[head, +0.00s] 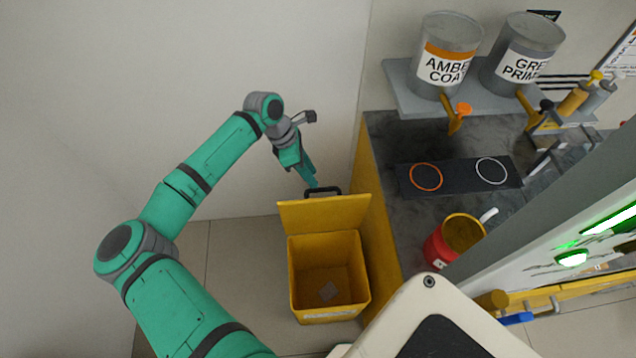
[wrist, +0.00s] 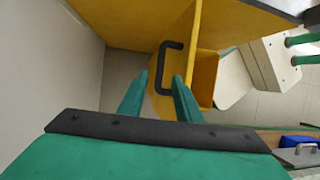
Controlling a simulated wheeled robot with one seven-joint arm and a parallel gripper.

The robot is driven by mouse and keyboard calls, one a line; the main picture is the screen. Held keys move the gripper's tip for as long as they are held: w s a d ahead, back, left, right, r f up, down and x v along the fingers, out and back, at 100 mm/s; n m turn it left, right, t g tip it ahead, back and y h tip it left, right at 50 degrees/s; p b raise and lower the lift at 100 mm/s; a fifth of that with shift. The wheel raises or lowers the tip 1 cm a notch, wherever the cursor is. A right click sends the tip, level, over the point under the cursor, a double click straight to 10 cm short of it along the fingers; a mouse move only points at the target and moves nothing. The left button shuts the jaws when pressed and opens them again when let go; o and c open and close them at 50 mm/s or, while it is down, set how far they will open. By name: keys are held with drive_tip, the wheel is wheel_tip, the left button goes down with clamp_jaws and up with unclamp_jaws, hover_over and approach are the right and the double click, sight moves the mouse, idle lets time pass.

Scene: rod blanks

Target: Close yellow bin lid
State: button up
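The yellow bin (head: 329,288) stands on the floor beside the counter, with a grey patch visible inside on its bottom. Its yellow lid (head: 325,214) is raised at the back edge, so the bin is open. A black handle (head: 323,189) sits on the top edge of the lid. My gripper (head: 312,180) is just above and left of the handle. In the wrist view my two green fingers (wrist: 158,88) are apart, with the handle (wrist: 168,66) ahead of and between their tips.
The yellow-sided counter (head: 372,225) stands close to the right of the bin. On it are a black mat (head: 458,178) with two rings and a red mug (head: 455,240). Two paint cans (head: 445,55) sit on a shelf above. A wall is behind the bin; floor at its left is clear.

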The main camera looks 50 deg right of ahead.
sight(323, 209)
drive_tip(key=x, duration=0.5)
drive_tip(key=shift+s+d+f, duration=0.1)
drive_tip(key=shift+f, duration=0.2)
clamp_jaws()
